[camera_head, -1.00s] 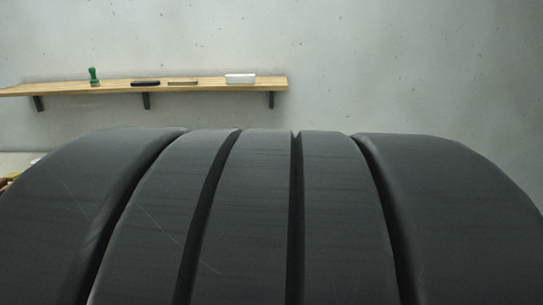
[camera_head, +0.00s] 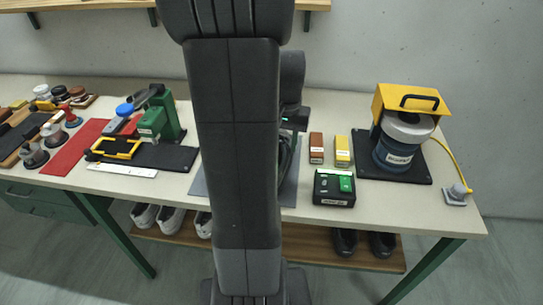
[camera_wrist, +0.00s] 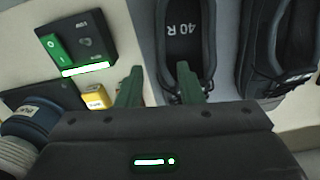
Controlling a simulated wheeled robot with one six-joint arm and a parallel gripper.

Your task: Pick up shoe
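In the wrist view, a black shoe (camera_wrist: 184,45) with "40 R" on its insole lies near my gripper's fingertips. A second black shoe (camera_wrist: 277,45) lies to its right. My gripper (camera_wrist: 160,70) is open, with two green fingers apart and nothing held between them. The right finger overlaps the first shoe's opening in the picture; whether it touches or goes inside I cannot tell. In the head view, my arm hides most of the shoes; a dark shoe edge (camera_head: 287,158) shows on the grey mat.
A black box with a green switch (camera_head: 334,187), brown and yellow small boxes (camera_head: 342,151), and a yellow-topped blue machine (camera_head: 404,130) stand right of the shoes. A green press (camera_head: 165,120) stands left. The table's (camera_head: 400,212) front right strip is clear. More shoes sit on the lower shelf (camera_head: 307,247).

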